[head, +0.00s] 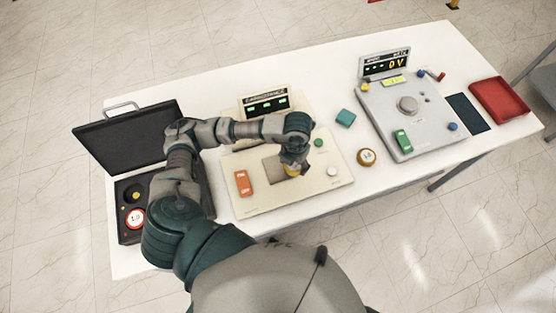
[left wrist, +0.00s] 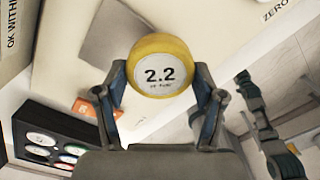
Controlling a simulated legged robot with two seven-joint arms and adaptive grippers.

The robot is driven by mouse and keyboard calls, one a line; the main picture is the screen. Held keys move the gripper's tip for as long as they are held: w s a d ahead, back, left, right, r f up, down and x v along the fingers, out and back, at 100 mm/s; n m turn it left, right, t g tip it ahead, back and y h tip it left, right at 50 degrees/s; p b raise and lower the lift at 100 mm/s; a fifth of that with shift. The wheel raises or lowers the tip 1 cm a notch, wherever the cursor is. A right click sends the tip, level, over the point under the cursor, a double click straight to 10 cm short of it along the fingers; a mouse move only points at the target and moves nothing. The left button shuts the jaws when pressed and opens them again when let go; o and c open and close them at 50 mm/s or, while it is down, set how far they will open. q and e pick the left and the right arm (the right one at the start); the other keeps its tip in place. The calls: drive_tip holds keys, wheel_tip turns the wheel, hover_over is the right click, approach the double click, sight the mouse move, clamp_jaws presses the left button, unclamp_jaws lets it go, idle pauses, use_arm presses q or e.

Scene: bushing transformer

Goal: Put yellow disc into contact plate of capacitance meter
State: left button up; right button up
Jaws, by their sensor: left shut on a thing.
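My left gripper (head: 292,172) is shut on a yellow disc (head: 291,169) over the beige capacitance meter (head: 300,196). In the left wrist view the disc (left wrist: 160,66) shows its white face marked 2.2, held between both fingers (left wrist: 160,95). The grey square contact plate (head: 270,173) lies on the meter's top, partly hidden by the gripper and disc. It also shows in the left wrist view (left wrist: 112,38), behind the disc. I cannot tell the exact gap between disc and plate. My right gripper is not in view.
The meter has an orange switch (head: 243,183), a green button (head: 319,143) and a white knob (head: 332,171). An open black case (head: 130,190) with discs stands left.

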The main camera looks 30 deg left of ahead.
sight(279, 167)
use_arm(q)
drive_tip(key=a, duration=0.5)
drive_tip(key=shift+s+f+p, duration=0.2)
drive_tip(key=shift+s+p, duration=0.1)
drive_tip(key=shift+p, duration=0.1)
drive_tip(key=shift+f, duration=0.35)
wheel_tip(279, 167, down, 2)
drive_tip(key=shift+d+f+p, duration=0.15)
drive_tip(key=shift+p, duration=0.35)
drive_tip(key=shift+f, duration=0.3)
drive_tip(key=shift+a+f, duration=0.1)
drive_tip(key=shift+a, duration=0.1)
drive_tip(key=o, duration=1.4)
drive_tip(key=shift+a, duration=0.1)
drive_tip(key=shift+d+r, duration=0.2)
wheel_tip(279, 167, up, 12)
drive_tip(key=b, duration=0.1)
drive_tip(key=shift+b, duration=0.35)
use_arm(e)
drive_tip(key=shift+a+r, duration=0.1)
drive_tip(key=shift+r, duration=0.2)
use_arm(q)
drive_tip(key=shift+f, duration=0.2)
